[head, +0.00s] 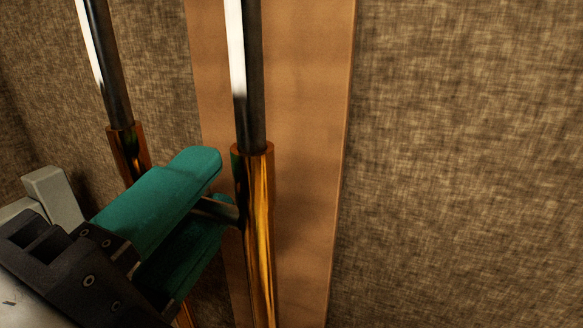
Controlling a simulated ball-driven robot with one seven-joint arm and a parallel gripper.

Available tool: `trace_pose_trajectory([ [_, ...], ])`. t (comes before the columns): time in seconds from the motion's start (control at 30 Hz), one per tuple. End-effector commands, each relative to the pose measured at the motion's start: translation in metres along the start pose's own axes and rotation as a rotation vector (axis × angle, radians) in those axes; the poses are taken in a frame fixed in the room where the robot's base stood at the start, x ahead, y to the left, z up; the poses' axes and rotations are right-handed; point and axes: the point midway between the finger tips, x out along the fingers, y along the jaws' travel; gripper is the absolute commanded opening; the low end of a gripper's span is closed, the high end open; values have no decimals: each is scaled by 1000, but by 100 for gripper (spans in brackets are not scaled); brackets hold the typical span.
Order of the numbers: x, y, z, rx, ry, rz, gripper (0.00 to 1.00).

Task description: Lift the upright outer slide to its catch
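The upright outer slide shows as two brass tubes, the right one (259,235) and the left one (129,152), around two silvery inner tubes (246,75) that rise out of the picture. A short dark crossbar (217,209) meets the right brass tube. My gripper (205,195) comes from the lower left with two teal fingers, one above and one below the crossbar. They are close together and look shut on it. The fingers hide most of the crossbar and the lower part of the left tube. No catch is in view.
A flat tan board (310,150) stands upright behind the tubes. A brown woven-looking surface (460,160) fills the background. A pale grey block-shaped piece (52,195) shows at the left edge beside my gripper. The right side is clear.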

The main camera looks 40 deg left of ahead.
Motion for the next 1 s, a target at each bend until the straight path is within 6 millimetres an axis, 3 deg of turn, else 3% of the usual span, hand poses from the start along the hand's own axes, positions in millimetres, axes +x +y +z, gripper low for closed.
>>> trace_pose_trajectory([
  [0.3, 3, 0, 0, 0, 1, 0, 31],
  [0.63, 3, 0, 0, 0, 1, 1, 1],
  [1.0, 3, 1, 0, -1, 1, 1, 0],
])
